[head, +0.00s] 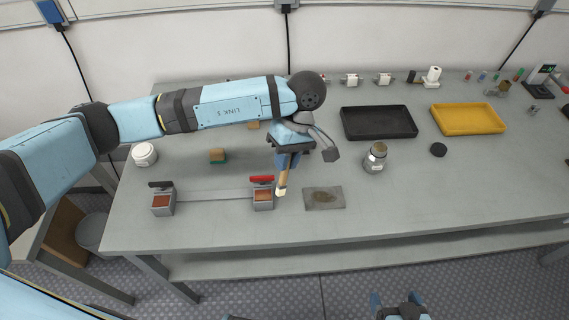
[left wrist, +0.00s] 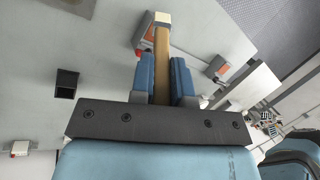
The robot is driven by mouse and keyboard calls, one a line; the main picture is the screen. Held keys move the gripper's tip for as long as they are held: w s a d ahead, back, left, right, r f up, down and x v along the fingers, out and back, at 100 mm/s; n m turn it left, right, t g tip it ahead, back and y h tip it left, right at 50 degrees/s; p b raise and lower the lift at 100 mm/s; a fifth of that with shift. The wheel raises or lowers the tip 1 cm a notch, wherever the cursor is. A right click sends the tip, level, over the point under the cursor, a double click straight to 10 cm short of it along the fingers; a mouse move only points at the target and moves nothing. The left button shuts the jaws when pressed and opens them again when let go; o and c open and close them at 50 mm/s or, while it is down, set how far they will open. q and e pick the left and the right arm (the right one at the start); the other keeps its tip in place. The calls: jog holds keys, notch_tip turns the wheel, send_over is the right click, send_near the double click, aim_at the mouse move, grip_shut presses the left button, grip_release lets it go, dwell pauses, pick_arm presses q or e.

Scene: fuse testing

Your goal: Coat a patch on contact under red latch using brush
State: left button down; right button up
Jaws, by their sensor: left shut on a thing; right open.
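The contact (head: 263,197) is a copper-coloured pad in a small grey block, with the red latch (head: 262,179) raised at its back edge. My left gripper (head: 287,160) is shut on the brush (head: 283,179); its wooden handle points down with pale bristles at the end. The bristles are just right of the contact block; I cannot tell whether they touch it. In the left wrist view the brush (left wrist: 162,55) stands between the blue fingers (left wrist: 162,82), its pale tip beyond them. My right gripper (head: 402,302) is open and empty at the bottom edge, in front of the table.
A second block with a black latch (head: 161,203) stands left, beyond a flat grey bar (head: 213,195). A grey plate with a brownish smear (head: 324,198) lies right of the brush. An open jar (head: 376,157), black lid (head: 438,150), black tray (head: 379,134) and yellow tray (head: 468,130) stand further right.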

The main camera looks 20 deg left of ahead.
pick_arm(q)
jog(key=shift+r, duration=1.25)
